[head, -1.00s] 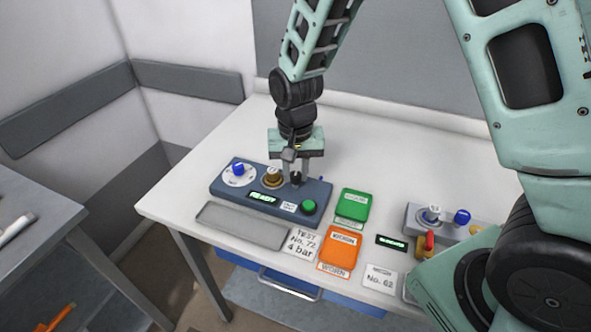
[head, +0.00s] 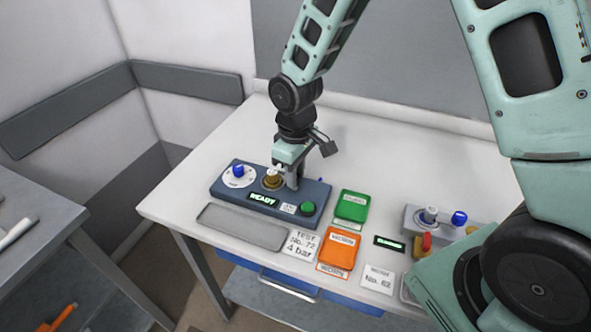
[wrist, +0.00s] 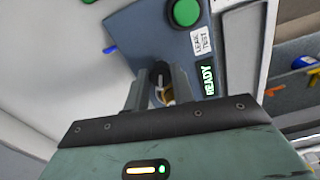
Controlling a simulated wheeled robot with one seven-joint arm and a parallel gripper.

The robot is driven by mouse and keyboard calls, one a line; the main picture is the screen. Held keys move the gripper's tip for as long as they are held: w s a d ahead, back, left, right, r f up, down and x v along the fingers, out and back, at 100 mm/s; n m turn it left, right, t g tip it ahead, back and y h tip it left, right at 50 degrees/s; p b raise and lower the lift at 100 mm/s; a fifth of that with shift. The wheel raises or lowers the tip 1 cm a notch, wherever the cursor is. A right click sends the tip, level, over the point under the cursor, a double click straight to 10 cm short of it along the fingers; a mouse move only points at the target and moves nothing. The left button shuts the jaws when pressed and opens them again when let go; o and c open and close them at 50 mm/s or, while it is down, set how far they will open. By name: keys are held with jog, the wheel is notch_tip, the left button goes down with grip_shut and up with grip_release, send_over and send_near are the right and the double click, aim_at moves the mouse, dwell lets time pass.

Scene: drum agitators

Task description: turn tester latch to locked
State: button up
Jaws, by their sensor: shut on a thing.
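The tester (head: 229,194) is a blue-grey box on the white bench, with a lit READY display (head: 263,200), a blue knob (head: 238,170) on a white dial, a brass fitting (head: 271,182) and a green button (head: 307,208). My gripper (head: 291,184) points down at the tester, between the brass fitting and the green button. Its fingers are shut on the dark latch, which they mostly hide in the head view. In the wrist view the dark latch (wrist: 160,70) shows between the fingers. Whether it stands at locked cannot be read.
A grey tray (head: 240,228) lies in front of the tester. A green box (head: 351,206), an orange box (head: 340,248) and label cards stand to its right. A second grey device (head: 413,217) with a blue knob sits farther right.

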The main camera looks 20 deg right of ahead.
jog(key=n+p, duration=0.1)
jog(key=n, duration=0.3)
jog(key=shift+w+n, duration=0.1)
jog(key=shift+n, duration=0.2)
dwell(0.4)
jog(key=o, duration=1)
jog(key=shift+r, duration=0.15)
notch_tip(320, 180, up, 17)
jog(key=shift+r+b, duration=0.1)
jog(key=shift+b, duration=0.4)
